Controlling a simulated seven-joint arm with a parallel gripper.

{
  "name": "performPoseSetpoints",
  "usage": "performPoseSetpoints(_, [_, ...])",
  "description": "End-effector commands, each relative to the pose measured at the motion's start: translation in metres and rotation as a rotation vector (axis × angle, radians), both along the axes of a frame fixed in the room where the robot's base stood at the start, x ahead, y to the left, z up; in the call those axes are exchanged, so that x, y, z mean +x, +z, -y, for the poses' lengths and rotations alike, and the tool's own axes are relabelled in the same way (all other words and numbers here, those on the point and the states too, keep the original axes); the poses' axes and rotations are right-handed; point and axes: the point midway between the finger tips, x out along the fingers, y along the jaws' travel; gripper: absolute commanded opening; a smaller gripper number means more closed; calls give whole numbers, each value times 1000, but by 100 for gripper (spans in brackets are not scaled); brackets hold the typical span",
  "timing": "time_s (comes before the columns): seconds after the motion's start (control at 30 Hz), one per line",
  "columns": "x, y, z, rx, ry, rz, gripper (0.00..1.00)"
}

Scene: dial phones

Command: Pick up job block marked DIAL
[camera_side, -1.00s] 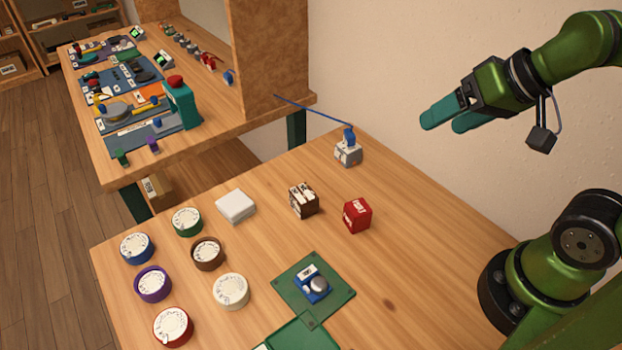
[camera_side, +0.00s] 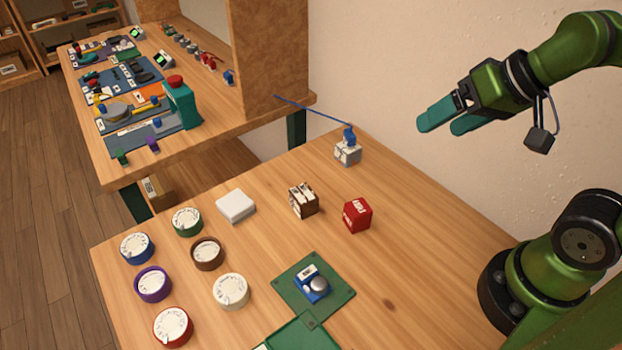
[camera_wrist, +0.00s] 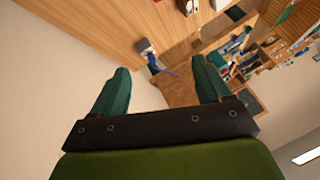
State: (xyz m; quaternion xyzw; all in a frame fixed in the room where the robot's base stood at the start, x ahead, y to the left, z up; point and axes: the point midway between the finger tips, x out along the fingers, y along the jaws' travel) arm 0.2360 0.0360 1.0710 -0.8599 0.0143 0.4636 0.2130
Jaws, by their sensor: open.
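Several small blocks stand on the near wooden table in the side view, and none of their markings is clear enough for me to read as DIAL. A red block (camera_side: 357,215) has white lettering, a dark brown block (camera_side: 303,201) carries white labels, and a grey-white block (camera_side: 348,152) has a blue top with a thin blue rod. A blue piece with a silver knob (camera_side: 313,285) sits on a green plate (camera_side: 338,300). My gripper (camera_side: 447,122) is open and empty, high above the table's right side near the wall. Its two teal fingers are apart in the wrist view (camera_wrist: 160,85).
Several round dials, including a purple one (camera_side: 153,285) and a red one (camera_side: 173,327), lie at the table's left. A white slab (camera_side: 236,206) lies behind them. A second table (camera_side: 200,128) with mats and tools stands beyond. Bare wood lies right of the red block.

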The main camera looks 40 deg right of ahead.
Motion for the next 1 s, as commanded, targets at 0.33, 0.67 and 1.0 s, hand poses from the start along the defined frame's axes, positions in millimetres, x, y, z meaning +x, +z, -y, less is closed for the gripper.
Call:
performPoseSetpoints(0.33, [65, -20, -48, -56, 173, -251, 77])
performPoseSetpoints(0.67, [148, -58, -119, -191, 275, -501, 77])
performPoseSetpoints(1.0, [186, -57, -143, -256, 219, -576, 77])
